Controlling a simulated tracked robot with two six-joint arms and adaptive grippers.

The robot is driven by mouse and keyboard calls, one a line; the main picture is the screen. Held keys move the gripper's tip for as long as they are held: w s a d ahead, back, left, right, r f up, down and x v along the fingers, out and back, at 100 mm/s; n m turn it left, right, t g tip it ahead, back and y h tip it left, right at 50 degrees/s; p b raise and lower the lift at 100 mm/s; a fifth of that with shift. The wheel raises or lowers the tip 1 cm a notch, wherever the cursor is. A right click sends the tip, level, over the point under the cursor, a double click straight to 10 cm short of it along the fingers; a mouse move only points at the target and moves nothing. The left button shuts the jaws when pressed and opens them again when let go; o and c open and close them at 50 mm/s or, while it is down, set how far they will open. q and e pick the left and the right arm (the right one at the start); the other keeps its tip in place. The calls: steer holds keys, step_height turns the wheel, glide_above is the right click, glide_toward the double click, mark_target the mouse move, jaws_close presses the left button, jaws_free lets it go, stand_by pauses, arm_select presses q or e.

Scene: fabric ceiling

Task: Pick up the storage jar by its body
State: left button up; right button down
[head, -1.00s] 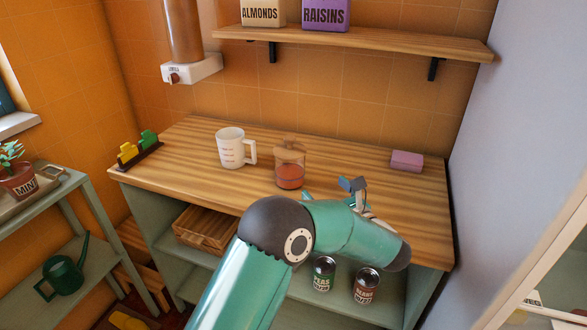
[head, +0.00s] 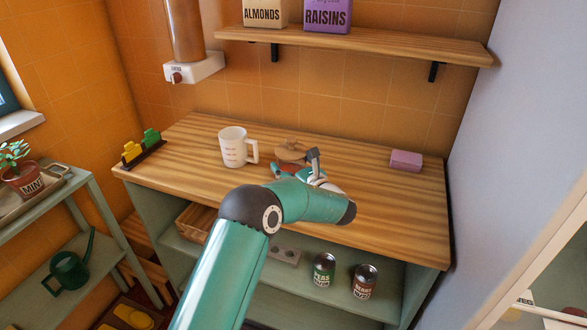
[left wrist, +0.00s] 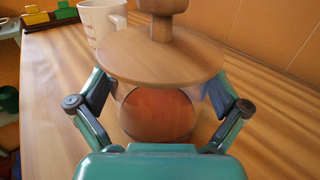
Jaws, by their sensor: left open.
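The storage jar has a round wooden lid with a knob (head: 290,148) and a clear body with orange-red contents. It stands upright on the wooden counter, and my arm and gripper hide much of its body in the head view. In the left wrist view the jar body (left wrist: 157,113) is straight ahead under the wide lid. My left gripper (head: 297,168) is open, with one finger on each side of the jar body, just below lid height. In the left wrist view its fingers (left wrist: 158,95) partly pass behind the lid's edge, and I cannot tell if they touch the glass. My right gripper is not in view.
A white measuring mug (head: 233,148) stands close left of the jar. A pink block (head: 406,161) lies at the counter's right. A rack with yellow and green pieces (head: 143,150) sits at the left end. A wall shelf (head: 380,49) hangs above; the counter's right half is mostly clear.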

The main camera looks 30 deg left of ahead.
arm_select(q)
steer(key=shift+w+a, duration=0.1)
steer(key=shift+a, duration=0.1)
steer(key=c, duration=1.2)
steer(key=shift+c, duration=1)
steer(key=shift+r, duration=0.1)
